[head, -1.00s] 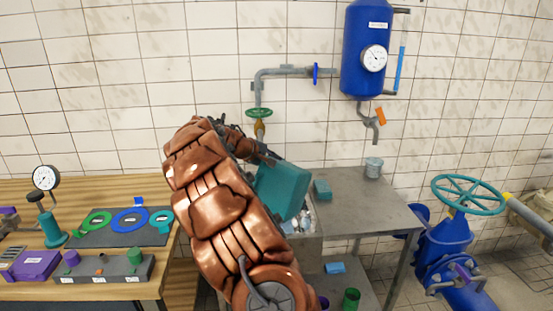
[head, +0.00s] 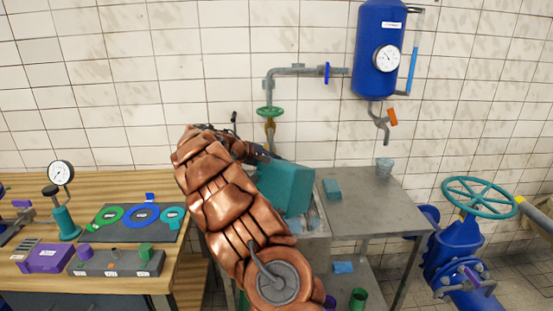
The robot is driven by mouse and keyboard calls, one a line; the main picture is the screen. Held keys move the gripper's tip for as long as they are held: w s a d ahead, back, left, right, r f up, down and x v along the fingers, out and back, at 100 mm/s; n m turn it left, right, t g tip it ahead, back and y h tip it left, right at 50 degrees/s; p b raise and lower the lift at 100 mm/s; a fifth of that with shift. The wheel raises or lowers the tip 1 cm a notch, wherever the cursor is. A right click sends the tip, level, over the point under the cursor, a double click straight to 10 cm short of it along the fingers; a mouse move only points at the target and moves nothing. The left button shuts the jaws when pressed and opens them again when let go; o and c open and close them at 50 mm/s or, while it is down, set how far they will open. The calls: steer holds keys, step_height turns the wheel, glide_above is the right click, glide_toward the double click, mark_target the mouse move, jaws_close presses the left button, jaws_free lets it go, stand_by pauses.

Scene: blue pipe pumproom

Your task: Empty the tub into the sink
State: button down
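The teal tub (head: 288,187) is tilted over the sink (head: 318,237), with its outer side toward me. My gripper (head: 268,156) is at the tub's upper left edge, but my copper-coloured arm covers much of it. The fingertips are too small and hidden to tell how they close on the tub. The sink is set at the left end of the metal table, and its basin is mostly hidden behind the tub and my arm. Some pale, bluish contents show in the sink just below the tub's lower right side. The inside of the tub is out of sight.
The metal table (head: 372,207) right of the sink holds a small teal block (head: 332,188) and a clear cup (head: 384,165). A green-handled tap (head: 269,112) stands behind the tub. A wooden bench (head: 20,192) with parts is at left, a blue valve (head: 455,240) at right.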

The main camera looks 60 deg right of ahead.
steer(key=shift+w+a+n+g+p, duration=0.15)
steer(key=shift+w+n+g+p, duration=0.3)
steer(key=shift+w, duration=0.8)
steer(key=shift+f, duration=0.1)
